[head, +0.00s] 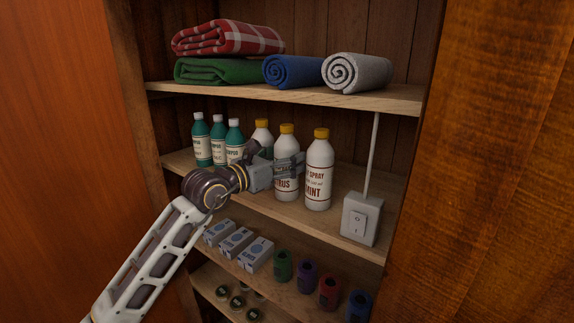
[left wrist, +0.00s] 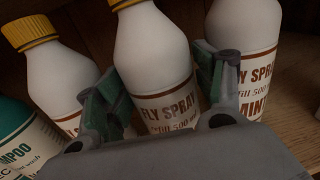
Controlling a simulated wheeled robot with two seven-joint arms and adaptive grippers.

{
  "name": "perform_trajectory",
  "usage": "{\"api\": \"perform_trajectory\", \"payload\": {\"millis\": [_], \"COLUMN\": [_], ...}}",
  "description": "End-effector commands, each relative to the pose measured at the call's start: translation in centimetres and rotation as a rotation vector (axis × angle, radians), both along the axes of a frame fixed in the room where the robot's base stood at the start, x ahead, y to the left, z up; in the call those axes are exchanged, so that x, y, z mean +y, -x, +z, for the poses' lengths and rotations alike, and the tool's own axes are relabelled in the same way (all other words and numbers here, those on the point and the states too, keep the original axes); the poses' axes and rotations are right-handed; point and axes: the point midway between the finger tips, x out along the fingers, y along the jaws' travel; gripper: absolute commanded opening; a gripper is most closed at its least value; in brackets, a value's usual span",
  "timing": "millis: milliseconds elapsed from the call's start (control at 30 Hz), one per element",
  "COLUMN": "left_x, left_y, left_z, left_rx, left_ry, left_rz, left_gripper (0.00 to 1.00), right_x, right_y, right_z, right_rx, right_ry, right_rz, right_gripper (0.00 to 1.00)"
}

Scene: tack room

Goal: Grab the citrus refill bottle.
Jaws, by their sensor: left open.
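The citrus refill bottle (head: 286,187) is white with a yellow cap and a label ending in "RUS". It stands upright on the middle shelf, between another yellow-capped white bottle (head: 262,133) and the mint bottle (head: 318,168). My left gripper (head: 278,158) is open at the citrus bottle, partly covering its label in the head view. In the left wrist view, the citrus bottle (left wrist: 152,50) stands between the two spread fingers of the gripper (left wrist: 155,90). The mint bottle (left wrist: 244,28) is close beside the right finger. My right gripper is not in view.
Several teal shampoo bottles (head: 218,141) stand left on the same shelf. A grey switch box (head: 360,218) is at its right front. Folded and rolled blankets (head: 227,38) lie above; white boxes (head: 238,242) and coloured rolls (head: 307,275) sit below. Cabinet sides bound the shelves.

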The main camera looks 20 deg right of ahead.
Motion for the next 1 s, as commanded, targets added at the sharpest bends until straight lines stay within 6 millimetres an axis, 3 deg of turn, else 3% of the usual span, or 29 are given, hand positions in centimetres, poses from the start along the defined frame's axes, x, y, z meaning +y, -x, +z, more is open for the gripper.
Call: {"api": "perform_trajectory", "payload": {"millis": [567,1000], "left_x": [-0.47,-0.45], "left_y": [-0.23,-0.25], "left_z": [-0.05,-0.06], "left_rx": [0.0,0.0], "left_ry": [0.0,0.0], "left_rz": [0.0,0.0], "left_gripper": [0.69,0.15], "right_x": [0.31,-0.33], "right_y": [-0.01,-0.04], "right_z": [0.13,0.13], "right_rx": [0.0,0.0], "right_ry": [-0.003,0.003], "right_rz": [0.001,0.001], "right_gripper": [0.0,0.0]}}
